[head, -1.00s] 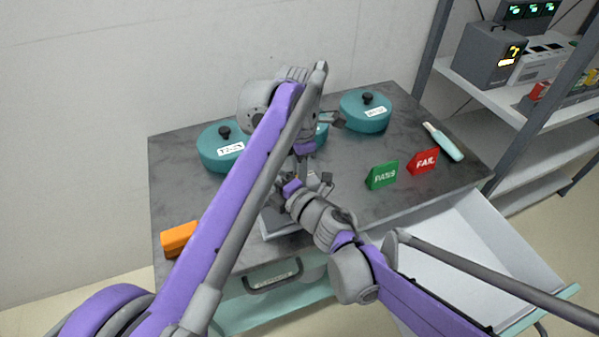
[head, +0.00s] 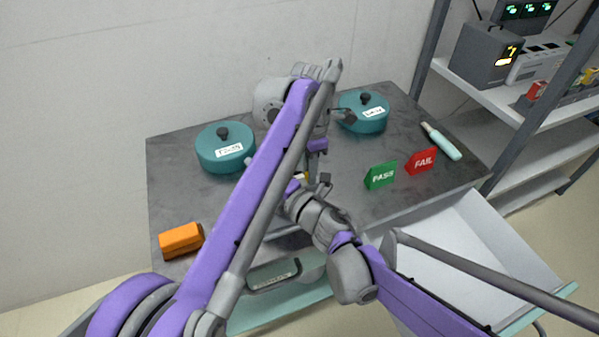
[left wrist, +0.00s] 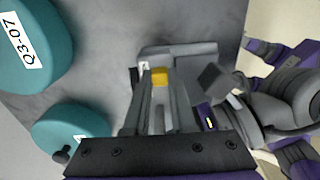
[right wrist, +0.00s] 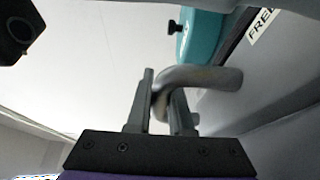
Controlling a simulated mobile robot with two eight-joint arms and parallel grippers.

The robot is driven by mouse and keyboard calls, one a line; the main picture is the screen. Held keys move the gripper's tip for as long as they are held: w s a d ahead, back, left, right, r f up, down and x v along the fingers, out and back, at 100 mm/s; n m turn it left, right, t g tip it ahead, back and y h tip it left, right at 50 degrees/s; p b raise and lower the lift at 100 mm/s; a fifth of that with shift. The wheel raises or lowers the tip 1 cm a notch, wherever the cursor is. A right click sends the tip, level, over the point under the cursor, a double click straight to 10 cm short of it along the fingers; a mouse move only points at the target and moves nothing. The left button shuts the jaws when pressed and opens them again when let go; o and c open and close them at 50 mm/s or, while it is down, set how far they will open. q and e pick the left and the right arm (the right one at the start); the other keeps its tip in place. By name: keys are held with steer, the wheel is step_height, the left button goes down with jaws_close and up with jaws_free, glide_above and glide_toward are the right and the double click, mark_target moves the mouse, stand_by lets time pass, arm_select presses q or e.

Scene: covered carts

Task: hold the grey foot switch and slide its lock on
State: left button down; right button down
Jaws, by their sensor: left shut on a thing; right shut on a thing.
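The grey foot switch (left wrist: 180,50) shows in the left wrist view beyond my fingers, with a yellow piece (left wrist: 159,77) on it. My left gripper (left wrist: 160,92) is shut at the yellow piece, which sits between its fingertips. In the right wrist view my right gripper (right wrist: 162,92) is shut on a bent grey bar (right wrist: 215,78), which joins a large grey body. In the head view my arms hide most of the switch; both grippers are close together over the cart.
Teal lidded pots (head: 225,148) (head: 363,112) stand on the dark cart top (head: 400,130). An orange block (head: 181,240) lies at the front left. Green PASS (head: 381,175) and red FAIL (head: 421,161) signs stand at the right. An open white drawer (head: 480,250) is at the lower right.

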arm_select(q)
steer(key=shift+w+d, duration=0.1)
steer(key=shift+d, duration=0.15)
steer(key=c, duration=0.7)
jaws_free()
steer(key=shift+r, duration=3.95)
arm_select(e)
steer(key=c, duration=0.7)
jaws_free()
steer(key=shift+c, duration=0.2)
